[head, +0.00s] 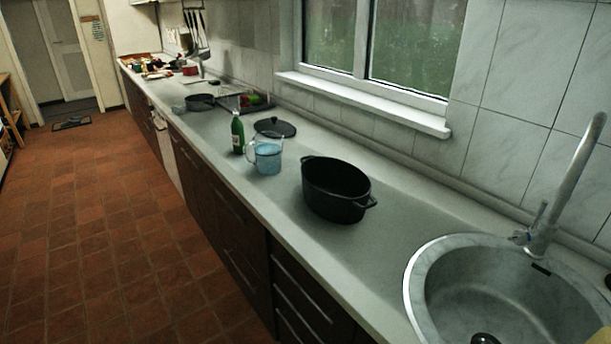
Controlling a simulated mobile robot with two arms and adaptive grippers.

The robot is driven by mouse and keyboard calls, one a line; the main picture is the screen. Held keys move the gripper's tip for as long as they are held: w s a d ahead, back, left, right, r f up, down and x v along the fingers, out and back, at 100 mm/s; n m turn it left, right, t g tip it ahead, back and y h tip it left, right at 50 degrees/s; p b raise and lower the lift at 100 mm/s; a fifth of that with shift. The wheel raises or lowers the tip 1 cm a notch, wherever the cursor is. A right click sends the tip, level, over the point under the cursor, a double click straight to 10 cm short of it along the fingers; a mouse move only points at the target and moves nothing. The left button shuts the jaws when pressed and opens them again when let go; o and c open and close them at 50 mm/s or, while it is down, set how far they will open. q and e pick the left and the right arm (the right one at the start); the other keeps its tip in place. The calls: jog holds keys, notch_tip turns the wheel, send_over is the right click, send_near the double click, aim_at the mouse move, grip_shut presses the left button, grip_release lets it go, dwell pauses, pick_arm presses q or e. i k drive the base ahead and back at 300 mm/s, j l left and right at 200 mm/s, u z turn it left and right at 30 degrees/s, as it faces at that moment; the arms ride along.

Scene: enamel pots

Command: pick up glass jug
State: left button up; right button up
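A light blue mug-like vessel (267,159) with a handle on its left stands upright on the counter, left of the big black pot. Neither of my grippers is in the head view.
A black pot (336,188) stands right of the blue vessel, a green bottle (238,134) left of it, a black lid (274,127) behind. A round sink (500,300) with a tall faucet (568,190) is at right. The counter's front edge (250,214) is near the vessel.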

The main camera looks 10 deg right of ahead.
aim_at(269, 145)
jog(key=i+j, duration=0.25)
jog(key=i+j+z, duration=0.55)
jog(key=j+z, duration=0.25)
